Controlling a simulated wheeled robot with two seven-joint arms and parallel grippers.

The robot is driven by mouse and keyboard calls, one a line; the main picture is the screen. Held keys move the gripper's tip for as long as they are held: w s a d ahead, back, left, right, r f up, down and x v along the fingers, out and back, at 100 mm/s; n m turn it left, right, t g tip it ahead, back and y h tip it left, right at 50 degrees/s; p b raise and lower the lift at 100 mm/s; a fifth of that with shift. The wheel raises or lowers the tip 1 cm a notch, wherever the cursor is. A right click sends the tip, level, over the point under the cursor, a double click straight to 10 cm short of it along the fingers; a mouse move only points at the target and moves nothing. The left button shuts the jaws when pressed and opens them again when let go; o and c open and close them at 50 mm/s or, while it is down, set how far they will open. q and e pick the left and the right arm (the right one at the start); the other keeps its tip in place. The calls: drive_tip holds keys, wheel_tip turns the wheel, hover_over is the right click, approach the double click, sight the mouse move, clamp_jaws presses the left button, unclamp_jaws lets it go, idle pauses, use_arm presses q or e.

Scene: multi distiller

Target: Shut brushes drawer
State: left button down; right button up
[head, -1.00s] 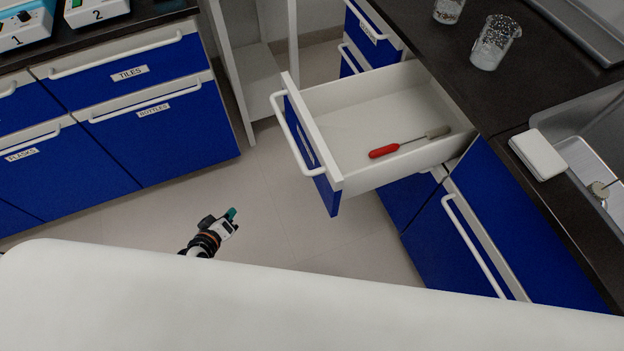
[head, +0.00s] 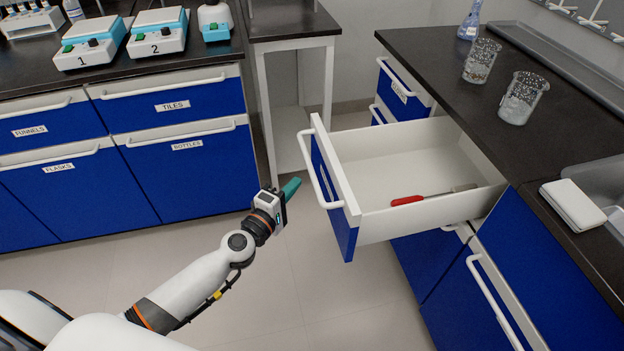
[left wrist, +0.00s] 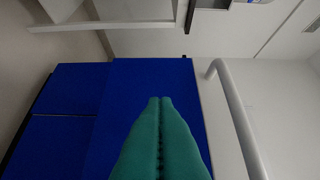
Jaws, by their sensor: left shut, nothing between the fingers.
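The open drawer (head: 400,160) is white inside with a blue front and a white bar handle (head: 318,170). It is pulled far out from the right-hand counter. A red-handled brush (head: 407,200) lies inside along its near wall. Its label is not readable from here. My left gripper (head: 291,189) has teal fingers and is just left of the drawer's handle, apart from it. In the left wrist view the fingers (left wrist: 160,125) are pressed together and empty, with a blue panel behind and a white bar (left wrist: 238,115) to the right. My right gripper is not in view.
Closed blue drawers (head: 190,165) with labels line the left side. A white-framed stand (head: 297,100) is behind the gripper. The floor (head: 330,290) is clear.

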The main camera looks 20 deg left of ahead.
use_arm(q)
drive_tip(key=w+d, duration=0.2)
drive_tip(key=w, duration=0.1)
drive_tip(key=shift+d, duration=0.35)
drive_tip(key=shift+w+d, duration=0.25)
drive_tip(key=shift+d, duration=0.2)
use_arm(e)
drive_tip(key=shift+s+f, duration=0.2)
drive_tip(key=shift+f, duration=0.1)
